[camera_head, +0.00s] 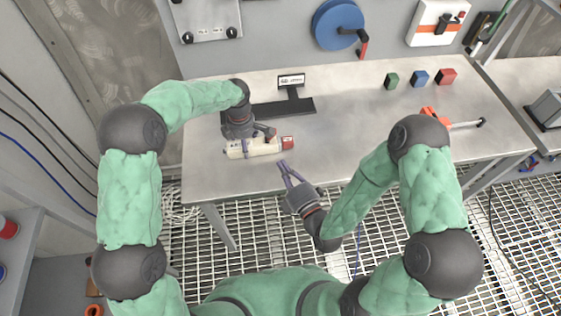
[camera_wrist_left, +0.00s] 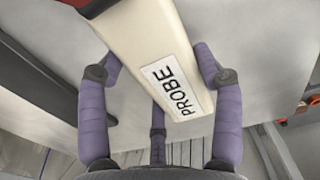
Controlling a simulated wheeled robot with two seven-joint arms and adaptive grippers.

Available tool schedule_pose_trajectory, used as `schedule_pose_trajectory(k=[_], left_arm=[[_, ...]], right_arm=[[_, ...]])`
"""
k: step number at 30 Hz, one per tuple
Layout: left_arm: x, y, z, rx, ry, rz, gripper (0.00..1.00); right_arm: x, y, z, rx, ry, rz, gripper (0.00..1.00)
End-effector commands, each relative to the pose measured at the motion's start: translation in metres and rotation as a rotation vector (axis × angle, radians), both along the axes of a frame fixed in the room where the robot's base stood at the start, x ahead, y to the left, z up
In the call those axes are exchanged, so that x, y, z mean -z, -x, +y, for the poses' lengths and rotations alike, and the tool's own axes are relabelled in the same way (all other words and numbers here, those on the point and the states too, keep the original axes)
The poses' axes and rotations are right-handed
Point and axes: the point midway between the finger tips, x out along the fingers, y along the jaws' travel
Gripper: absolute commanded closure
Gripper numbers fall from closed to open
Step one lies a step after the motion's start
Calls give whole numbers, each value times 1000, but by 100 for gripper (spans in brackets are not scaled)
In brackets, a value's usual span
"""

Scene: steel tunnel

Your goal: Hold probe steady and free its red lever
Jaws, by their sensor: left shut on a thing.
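The probe (camera_head: 262,147) is a cream body with a red end (camera_head: 288,142), lying along the bench near its front left. My left gripper (camera_head: 240,146) is shut on the probe from above. In the left wrist view the probe's body (camera_wrist_left: 140,40), labelled PROBE, sits between the purple fingers (camera_wrist_left: 160,90). A small reddish part shows on the probe's upper side near the gripper, but I cannot tell surely that it is the red lever. My right gripper (camera_head: 288,172) is open and empty at the bench's front edge, apart from the probe, its fingers pointing toward it.
A dark stand with a small sign (camera_head: 291,82) is behind the probe. Green (camera_head: 391,81), blue (camera_head: 419,78) and red (camera_head: 446,77) blocks stand at the back right. An orange tool (camera_head: 432,115) lies at right. The bench (camera_head: 340,110) is clear between.

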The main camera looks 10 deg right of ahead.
Motion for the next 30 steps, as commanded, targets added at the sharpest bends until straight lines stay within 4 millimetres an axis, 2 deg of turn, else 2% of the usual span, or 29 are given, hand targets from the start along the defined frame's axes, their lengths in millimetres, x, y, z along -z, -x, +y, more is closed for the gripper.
schedule_pose_trajectory(k=[9,10,12,13,24,30], left_arm=[[0,0,0,0,0,-1,73],[0,0,0,0,0,-1,31],[0,0,0,0,0,-1,11],[0,0,0,0,0,-1,6],[-1,0,0,0,0,-1,6],[-20,-1,0,0,1,-4,6]], right_arm=[[0,0,0,0,0,0,100],[0,0,0,0,0,0,100],[0,0,0,0,0,0,100],[0,0,0,0,0,0,100],[0,0,0,0,0,1,100],[0,0,0,0,0,1,100]])
